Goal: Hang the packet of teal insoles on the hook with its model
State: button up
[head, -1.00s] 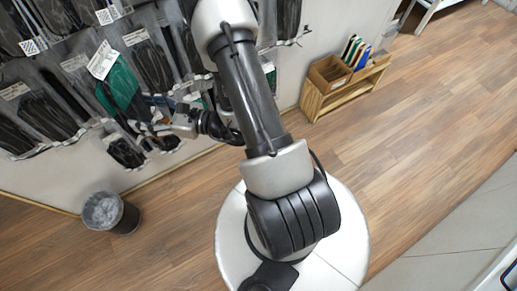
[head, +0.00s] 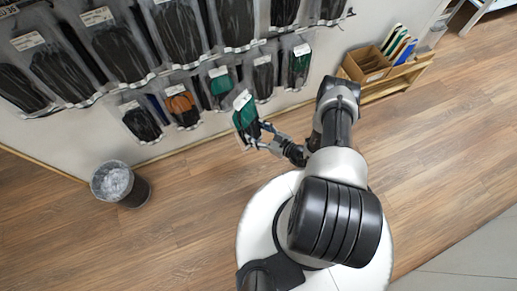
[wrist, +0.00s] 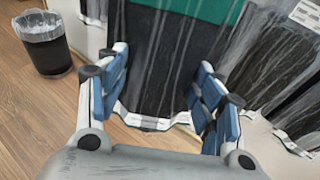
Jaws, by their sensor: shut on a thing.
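My gripper (head: 258,137) is shut on the lower part of a clear packet of teal insoles (head: 244,115), held upright in front of the wall's lowest row in the head view. A white label tops it. In the wrist view, the packet (wrist: 165,55) stands between the blue finger pads (wrist: 160,95), teal above and dark below. Its top edge is out of that view. Other packets showing teal hang on the wall, one (head: 221,83) just left of the held packet and one (head: 299,65) farther right. The hooks are too small to make out.
Packets of black insoles (head: 120,48) fill the rows above. A packet with orange insoles (head: 181,105) hangs lower left. A waste bin (head: 120,185) stands on the floor at left, and a wooden rack (head: 385,72) stands right of the packets. The floor between is open.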

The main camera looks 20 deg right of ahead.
notch_tip(320, 180, down, 8)
jog(key=s+b, duration=0.1)
jog(key=s, duration=0.2)
jog(key=w+b, duration=0.1)
jog(key=w, duration=0.7)
jog(key=shift+a+r+g+b, duration=0.2)
jog(key=shift+a+g+b, duration=0.1)
jog(key=shift+a+b, duration=0.1)
